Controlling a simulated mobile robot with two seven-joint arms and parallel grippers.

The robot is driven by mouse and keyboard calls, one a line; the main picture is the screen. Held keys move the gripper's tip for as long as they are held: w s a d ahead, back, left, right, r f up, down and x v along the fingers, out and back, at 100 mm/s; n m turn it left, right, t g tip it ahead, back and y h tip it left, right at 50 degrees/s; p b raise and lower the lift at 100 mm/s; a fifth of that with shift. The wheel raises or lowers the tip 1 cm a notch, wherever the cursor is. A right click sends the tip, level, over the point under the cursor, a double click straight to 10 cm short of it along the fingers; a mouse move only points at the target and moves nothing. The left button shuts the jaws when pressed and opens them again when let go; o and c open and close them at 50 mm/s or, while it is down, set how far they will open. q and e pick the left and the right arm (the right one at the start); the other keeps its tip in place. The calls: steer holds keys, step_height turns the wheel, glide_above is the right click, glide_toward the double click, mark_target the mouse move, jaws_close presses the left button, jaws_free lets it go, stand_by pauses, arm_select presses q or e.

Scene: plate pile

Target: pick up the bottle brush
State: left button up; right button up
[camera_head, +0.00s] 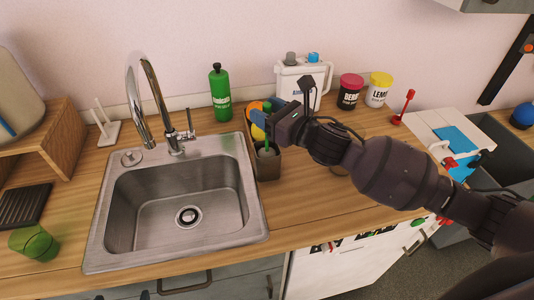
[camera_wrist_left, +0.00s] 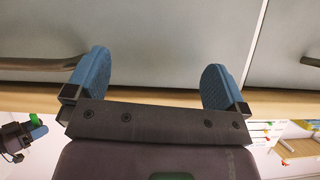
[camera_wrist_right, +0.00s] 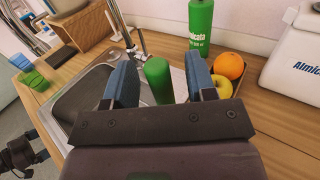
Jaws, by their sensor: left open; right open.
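The bottle brush (camera_head: 268,137) stands upright with its green handle up, in a brown holder (camera_head: 268,170) just right of the sink. My right gripper (camera_head: 267,117) is open at the handle. In the right wrist view the green handle (camera_wrist_right: 158,78) shows between the two blue fingers, with gaps beside it; I cannot tell whether either finger touches it. The brush's lower part is hidden in the holder. My left gripper (camera_wrist_left: 157,82) is open and empty, in front of the grey cabinet fronts (camera_wrist_left: 150,35).
The steel sink (camera_head: 125,235) and tap (camera_head: 150,95) lie left of the brush. A green bottle (camera_head: 220,93), an orange (camera_wrist_right: 229,66) and a yellow apple (camera_wrist_right: 221,87) are close behind. A white jug (camera_head: 300,80) stands at the wall.

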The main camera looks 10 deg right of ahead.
jaws_close()
steer(key=shift+r, duration=0.15)
stand_by(0.4)
